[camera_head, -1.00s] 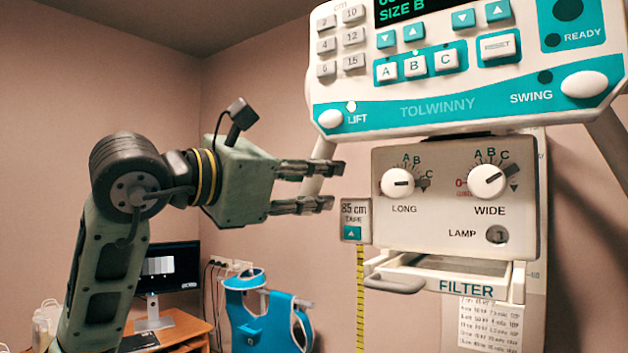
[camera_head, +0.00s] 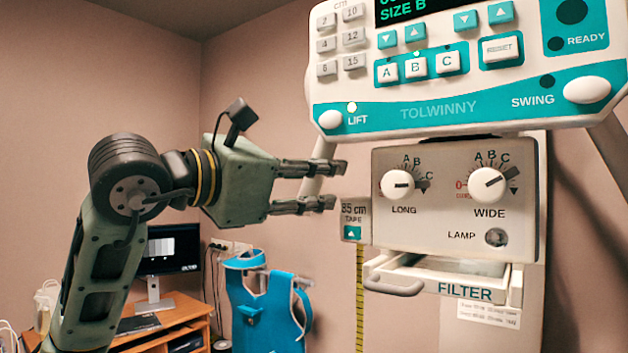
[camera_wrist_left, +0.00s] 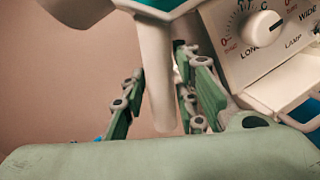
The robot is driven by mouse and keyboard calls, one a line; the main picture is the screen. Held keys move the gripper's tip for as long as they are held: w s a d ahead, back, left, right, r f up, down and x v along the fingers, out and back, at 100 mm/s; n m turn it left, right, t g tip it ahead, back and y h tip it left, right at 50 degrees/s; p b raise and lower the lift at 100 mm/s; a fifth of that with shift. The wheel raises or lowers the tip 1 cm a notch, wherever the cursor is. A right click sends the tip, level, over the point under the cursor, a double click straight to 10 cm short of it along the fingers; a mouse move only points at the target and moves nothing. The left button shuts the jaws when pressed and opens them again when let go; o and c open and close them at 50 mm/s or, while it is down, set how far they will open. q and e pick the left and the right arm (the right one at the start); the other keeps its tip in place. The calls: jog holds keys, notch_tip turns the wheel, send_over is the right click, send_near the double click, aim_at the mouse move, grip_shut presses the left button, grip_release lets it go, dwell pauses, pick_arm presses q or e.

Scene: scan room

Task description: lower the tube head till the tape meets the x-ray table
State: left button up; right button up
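The white tube head (camera_head: 455,205) hangs at the right under the teal and white TOLWINNY panel (camera_head: 425,112). A yellow tape (camera_head: 360,300) hangs from the small tape box (camera_head: 355,222) at its left side and runs out at the bottom edge, its end unseen. My left gripper (camera_head: 338,185) is at the panel's left side. In the left wrist view its fingers (camera_wrist_left: 165,100) flank a white handle bar (camera_wrist_left: 157,65), close against it. The x-ray table and my right gripper are out of view.
A wooden desk (camera_head: 180,312) with a monitor (camera_head: 172,250) stands at the lower left. A blue apron (camera_head: 268,305) hangs beside it. A filter tray (camera_head: 440,280) sticks out below the tube head. The LIFT lamp (camera_head: 352,107) is lit.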

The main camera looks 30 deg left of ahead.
pick_arm(q)
jog(key=shift+o, duration=1.1)
jog(key=v, duration=1.2)
